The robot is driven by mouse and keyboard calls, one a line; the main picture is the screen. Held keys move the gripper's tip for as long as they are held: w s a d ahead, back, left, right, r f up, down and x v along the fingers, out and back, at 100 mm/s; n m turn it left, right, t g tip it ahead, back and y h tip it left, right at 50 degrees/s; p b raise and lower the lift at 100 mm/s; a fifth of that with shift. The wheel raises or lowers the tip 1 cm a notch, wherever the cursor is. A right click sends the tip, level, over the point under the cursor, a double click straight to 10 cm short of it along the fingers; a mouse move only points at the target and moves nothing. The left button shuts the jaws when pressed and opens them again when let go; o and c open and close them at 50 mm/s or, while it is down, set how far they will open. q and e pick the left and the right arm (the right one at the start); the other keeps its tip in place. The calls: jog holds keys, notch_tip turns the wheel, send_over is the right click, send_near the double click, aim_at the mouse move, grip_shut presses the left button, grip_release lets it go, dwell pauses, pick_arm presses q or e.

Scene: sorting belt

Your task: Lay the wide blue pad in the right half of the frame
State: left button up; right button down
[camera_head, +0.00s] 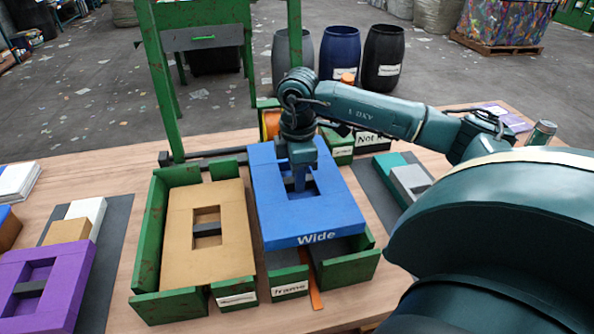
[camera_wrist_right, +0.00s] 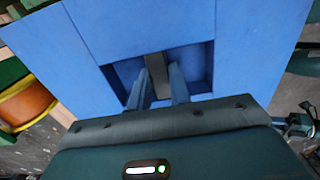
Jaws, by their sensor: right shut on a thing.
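The wide blue pad (camera_head: 269,203), marked "Wide", is above the right half of the green frame (camera_head: 361,268), covering most of that half. Its near edge shows above the frame's front wall, and a dark floor is visible below it. My right gripper (camera_head: 299,184) reaches down into the pad's recess and is shut on its grip bar. In the right wrist view, the gripper (camera_wrist_right: 160,88) has its two fingers around the grey bar (camera_wrist_right: 158,75) in the blue recess. A tan pad (camera_head: 181,241) lies in the left half of the frame. My left gripper is not in view.
A purple pad (camera_head: 62,288) and smaller blocks lie on a dark mat at left. Grey and teal blocks (camera_head: 411,180) lie on a mat at right. A green post stands behind the frame. An orange strip (camera_head: 314,290) lies at the frame's front.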

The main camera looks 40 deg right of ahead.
jog(key=shift+w+a, duration=0.25)
jog(key=shift+a, duration=0.05)
jog(key=shift+f+b, duration=0.55)
jog(key=shift+f, duration=0.1)
jog(key=shift+r+p, duration=0.1)
jog(key=shift+p, duration=0.2)
jog(key=shift+f, duration=0.2)
notch_tip(320, 180, down, 7)
jog(key=b, duration=0.5)
jog(key=shift+f, duration=0.1)
